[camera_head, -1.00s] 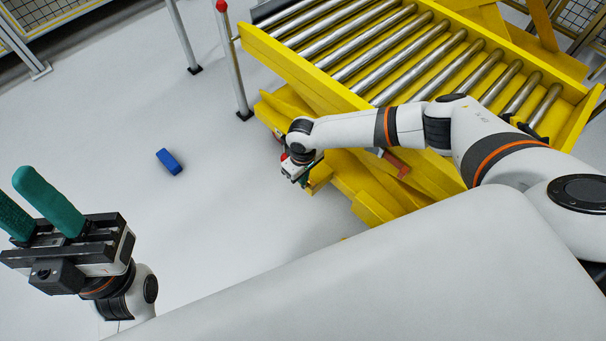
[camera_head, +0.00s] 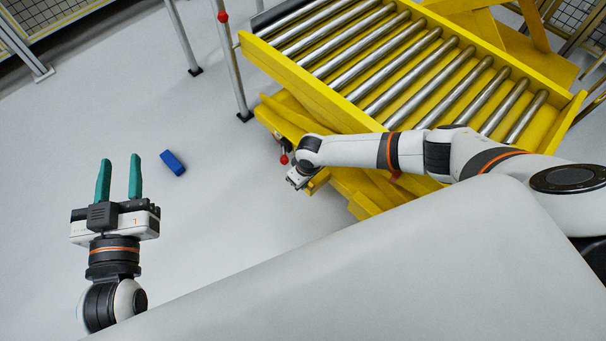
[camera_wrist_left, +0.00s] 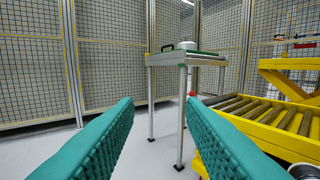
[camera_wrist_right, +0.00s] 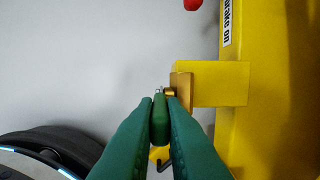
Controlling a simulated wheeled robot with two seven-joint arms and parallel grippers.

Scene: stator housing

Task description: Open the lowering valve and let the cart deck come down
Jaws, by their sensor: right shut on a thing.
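The yellow cart's roller deck (camera_head: 330,88) stands above its yellow base (camera_head: 362,206); it also shows in the left wrist view (camera_wrist_left: 266,121). My right gripper (camera_head: 297,180) is low at the cart's near-left end, mostly hidden behind its own wrist. In the right wrist view its fingers (camera_wrist_right: 160,115) are shut on a green valve handle (camera_wrist_right: 159,122), beside a brass fitting (camera_wrist_right: 180,84) on a yellow bracket (camera_wrist_right: 222,83). My left gripper (camera_head: 119,178) is open and empty above the floor at left.
A blue block (camera_head: 173,162) lies on the floor. A table with metal legs (camera_wrist_left: 182,115) stands beyond the cart, before mesh fencing (camera_wrist_left: 110,70).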

